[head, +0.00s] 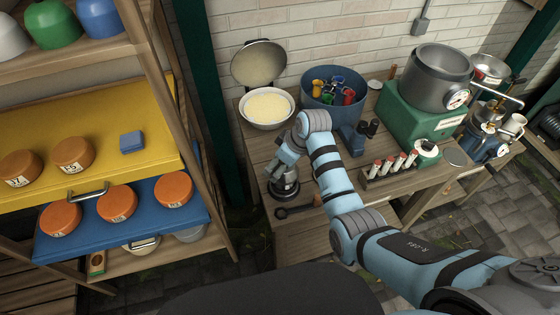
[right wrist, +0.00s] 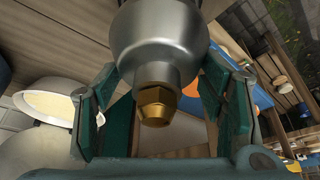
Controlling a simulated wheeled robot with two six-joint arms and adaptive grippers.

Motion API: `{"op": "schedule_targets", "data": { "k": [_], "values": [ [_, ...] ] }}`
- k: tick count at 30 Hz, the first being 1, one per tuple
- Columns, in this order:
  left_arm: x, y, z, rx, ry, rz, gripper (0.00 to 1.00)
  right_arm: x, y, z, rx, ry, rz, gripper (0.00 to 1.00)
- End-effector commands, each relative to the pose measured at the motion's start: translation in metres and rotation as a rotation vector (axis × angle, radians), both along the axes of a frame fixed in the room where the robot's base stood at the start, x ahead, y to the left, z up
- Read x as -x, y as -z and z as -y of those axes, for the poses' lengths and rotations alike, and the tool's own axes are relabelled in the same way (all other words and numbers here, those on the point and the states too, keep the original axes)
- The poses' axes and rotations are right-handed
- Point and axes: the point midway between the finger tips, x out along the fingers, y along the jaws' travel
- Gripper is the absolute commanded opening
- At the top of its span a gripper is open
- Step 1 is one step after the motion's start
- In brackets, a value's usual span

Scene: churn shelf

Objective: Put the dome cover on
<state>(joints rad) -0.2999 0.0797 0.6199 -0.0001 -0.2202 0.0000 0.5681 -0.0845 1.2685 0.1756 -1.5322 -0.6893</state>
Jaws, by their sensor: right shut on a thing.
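My right gripper (head: 283,166) reaches down over the wooden bench's near left corner. It is shut on a silver metal piece (head: 285,186) with a darker lower rim. In the right wrist view this silver piece (right wrist: 160,45) is rounded and narrows to a brass hex tip (right wrist: 155,105) between the fingers. I cannot tell whether it is the dome cover, or whether it touches the bench. White, green (head: 52,23) and blue (head: 100,17) dome-shaped pieces stand on the upper left shelf. My left gripper is not in view.
A cream-filled pan (head: 267,107) with a raised lid (head: 258,64) and a blue tub (head: 334,92) stand behind the gripper. A wrench (head: 297,208) lies close by. A rack of small vials (head: 390,166) and a green machine (head: 410,112) stand right. Shelves with orange cheeses (head: 117,203) stand left.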

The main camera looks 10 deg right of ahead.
Motion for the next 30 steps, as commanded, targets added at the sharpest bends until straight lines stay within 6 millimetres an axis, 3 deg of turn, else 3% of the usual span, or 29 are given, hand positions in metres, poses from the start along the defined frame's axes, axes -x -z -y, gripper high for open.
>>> {"op": "schedule_targets", "data": {
  "k": [30],
  "values": [
    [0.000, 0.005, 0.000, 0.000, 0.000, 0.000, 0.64, 0.000, 0.016, 0.000, 0.000, 0.000, 0.000, 0.03]
  ]
}}
